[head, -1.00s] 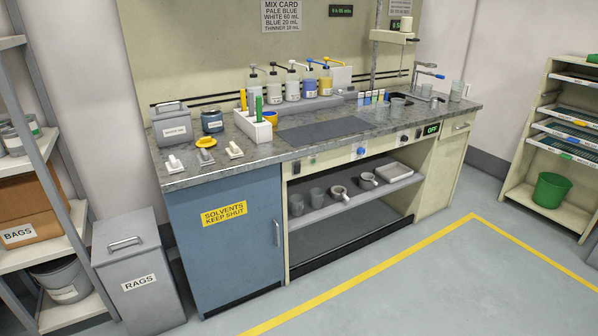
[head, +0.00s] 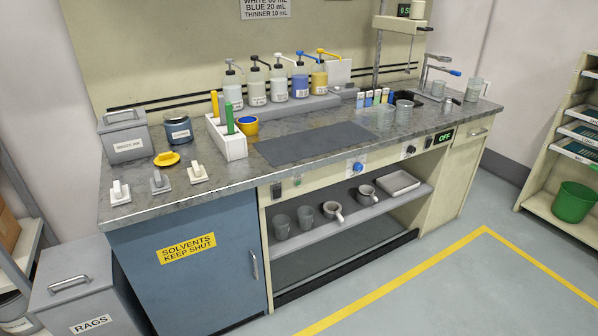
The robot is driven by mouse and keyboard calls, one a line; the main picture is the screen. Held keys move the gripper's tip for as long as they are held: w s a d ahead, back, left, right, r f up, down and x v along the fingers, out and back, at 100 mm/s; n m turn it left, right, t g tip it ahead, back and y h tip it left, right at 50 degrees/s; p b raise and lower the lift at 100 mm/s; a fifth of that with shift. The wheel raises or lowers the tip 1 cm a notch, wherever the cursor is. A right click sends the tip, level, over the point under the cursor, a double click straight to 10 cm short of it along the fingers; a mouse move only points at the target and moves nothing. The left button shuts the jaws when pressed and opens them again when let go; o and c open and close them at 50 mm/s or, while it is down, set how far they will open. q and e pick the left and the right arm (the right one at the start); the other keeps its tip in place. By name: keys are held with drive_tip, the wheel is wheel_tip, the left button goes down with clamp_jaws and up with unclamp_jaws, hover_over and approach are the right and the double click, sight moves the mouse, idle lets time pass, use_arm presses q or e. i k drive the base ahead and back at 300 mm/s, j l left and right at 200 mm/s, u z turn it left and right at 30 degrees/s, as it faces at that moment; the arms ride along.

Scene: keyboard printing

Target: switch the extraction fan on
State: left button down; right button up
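A small dark display (head: 445,137) reading "OFF" in green sits at the right end of the bench's front panel. A black knob (head: 410,150) on a pale plate is just left of it. A blue knob (head: 357,168) on a pale plate is further left. A dark switch (head: 276,190) and a small green button (head: 297,181) are at the panel's left end. Any lettering by these controls is too small to read, so I cannot tell which one works the fan. Neither of my grippers is in view.
The worktop carries several pump bottles (head: 279,82), a white holder (head: 226,138) and a grey mat (head: 310,142). Mugs and cups stand on the shelf (head: 350,207) below the panel. A rags bin (head: 85,290) stands at left. The floor in front (head: 440,280) is clear.

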sight(278, 193)
drive_tip(key=i+l, duration=0.15)
drive_tip(key=i, duration=0.3)
drive_tip(key=i+l, duration=0.15)
drive_tip(key=i, duration=0.3)
drive_tip(key=l+z, duration=0.05)
